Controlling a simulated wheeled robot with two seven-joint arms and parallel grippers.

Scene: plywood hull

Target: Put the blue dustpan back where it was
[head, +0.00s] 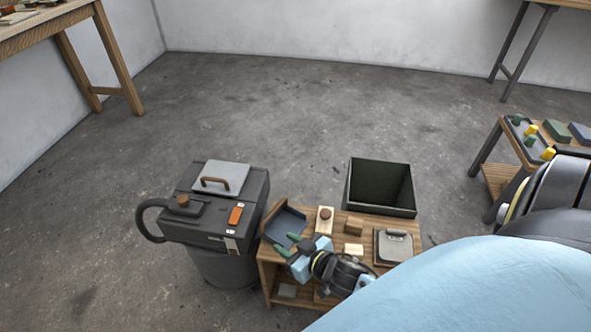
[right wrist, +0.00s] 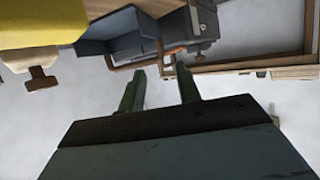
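The blue dustpan (head: 284,221) is a dark blue-grey pan with raised edges. It lies at the left end of the low wooden table (head: 266,254). My right gripper (head: 288,243) reaches over the table's front left, its green fingertips beside the dustpan's near edge. The fingers are apart with nothing visible between them. In the right wrist view the open fingers (right wrist: 160,76) point towards a blue shape, likely the dustpan (right wrist: 98,36), seen upside down. Whether they touch it I cannot tell. My left gripper is out of view.
A grey vacuum (head: 222,215) stands left. A dark green open bin (head: 380,211) stands behind. The floor beyond is free.

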